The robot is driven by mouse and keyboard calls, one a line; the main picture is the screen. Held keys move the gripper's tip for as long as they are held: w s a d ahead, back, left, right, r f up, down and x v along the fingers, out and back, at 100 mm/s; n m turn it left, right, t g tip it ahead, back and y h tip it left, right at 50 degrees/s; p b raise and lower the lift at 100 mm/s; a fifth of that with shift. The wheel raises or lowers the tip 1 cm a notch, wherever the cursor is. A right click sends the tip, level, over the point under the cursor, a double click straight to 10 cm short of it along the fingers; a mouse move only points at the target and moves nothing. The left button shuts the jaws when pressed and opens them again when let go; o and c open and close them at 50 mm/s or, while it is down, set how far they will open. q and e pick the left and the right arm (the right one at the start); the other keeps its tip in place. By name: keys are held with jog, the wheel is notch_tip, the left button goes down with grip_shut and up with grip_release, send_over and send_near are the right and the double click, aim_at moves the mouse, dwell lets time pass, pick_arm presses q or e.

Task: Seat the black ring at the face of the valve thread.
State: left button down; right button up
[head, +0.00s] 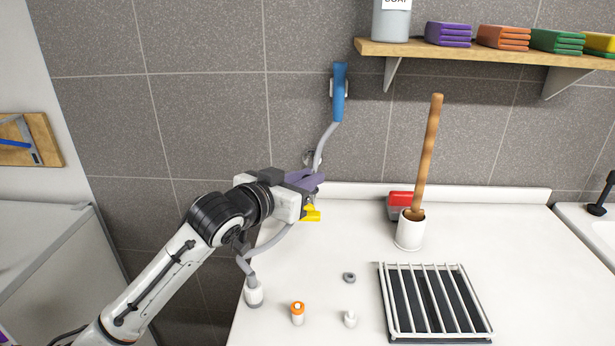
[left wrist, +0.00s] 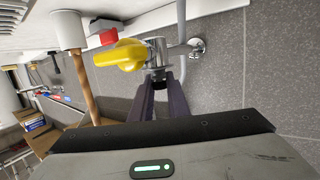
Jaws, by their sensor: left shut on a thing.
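My left gripper (head: 321,182) is shut, its purple fingers reaching to the valve at the wall. In the left wrist view the fingertips (left wrist: 161,84) close on a small dark piece that looks like the black ring (left wrist: 157,75). It lies right at the end of the metal valve body (left wrist: 157,53); I cannot tell whether they touch. The yellow valve lever (head: 312,214) sticks out beside the fingers and also shows in the left wrist view (left wrist: 120,55). The thread face is mostly hidden. My right gripper is out of view.
A grey ring-shaped part (head: 349,278), an orange-topped container (head: 298,313) and a small pale fitting (head: 350,319) stand on the white counter. A dish rack (head: 436,336) and a white holder with a wooden handle (head: 409,237) are to the right. A grey hose (head: 325,144) runs close to the gripper.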

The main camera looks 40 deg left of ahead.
pick_arm(q)
jog(key=shift+f, duration=0.25)
dwell(0.4)
jog(key=shift+f, duration=0.25)
jog(key=shift+d, duration=0.1)
jog(key=shift+p, duration=0.6)
dwell(0.3)
